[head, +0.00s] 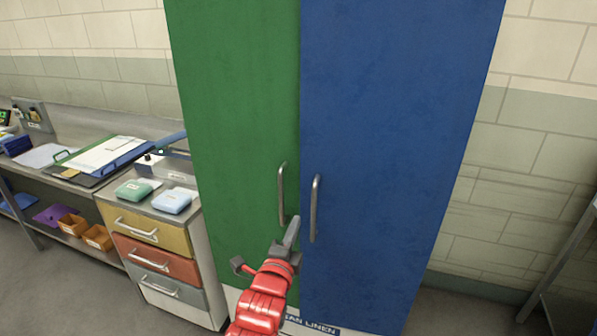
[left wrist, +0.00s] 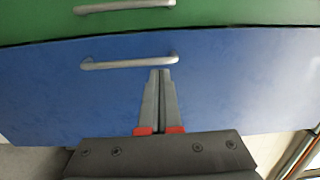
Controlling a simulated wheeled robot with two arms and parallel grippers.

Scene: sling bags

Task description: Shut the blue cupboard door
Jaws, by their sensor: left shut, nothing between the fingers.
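The blue cupboard door (head: 390,140) is on the right of the tall cupboard, beside the green door (head: 235,120). It looks flush or nearly flush with the green door, with a thin dark seam between them. The blue door's upright metal handle (head: 315,208) is near the seam; this handle also shows in the left wrist view (left wrist: 130,62). My left gripper (head: 294,222) is shut and empty, in front of the doors near the seam. In the left wrist view its fingertips (left wrist: 160,72) are close to the blue door's handle; I cannot tell whether they touch.
The green door has its own handle (head: 282,193). A drawer unit (head: 160,255) with small boxes on top stands left of the cupboard, next to a long workbench (head: 65,185). A metal frame (head: 565,255) stands at the right edge. Floor shows between it and the cupboard.

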